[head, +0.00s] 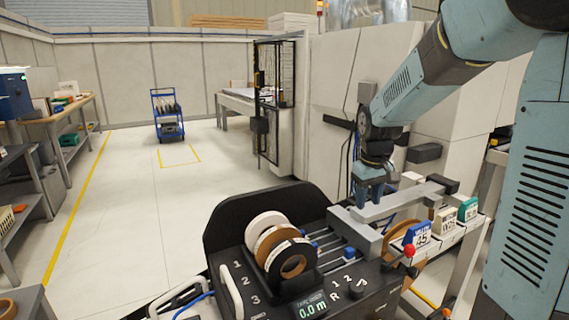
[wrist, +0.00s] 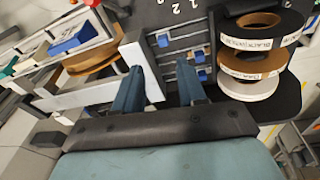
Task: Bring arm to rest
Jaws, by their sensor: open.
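My gripper (head: 373,192) hangs pointing down at the end of my blue-grey arm, over the back of the black machine top. In the wrist view its two blue fingers (wrist: 158,85) stand apart with nothing between them. Below the fingers are a light grey block and grey rails with blue clips (wrist: 196,56). Whether a finger touches the grey block, I cannot tell.
Black, brown and white tape rolls (head: 280,245) stand on the machine, left of my gripper. Blue, white and green numbered boxes (head: 443,222) and a red-knobbed lever (head: 409,251) are to the right. A white cabinet (head: 340,100) stands behind. Open floor (head: 150,210) lies left.

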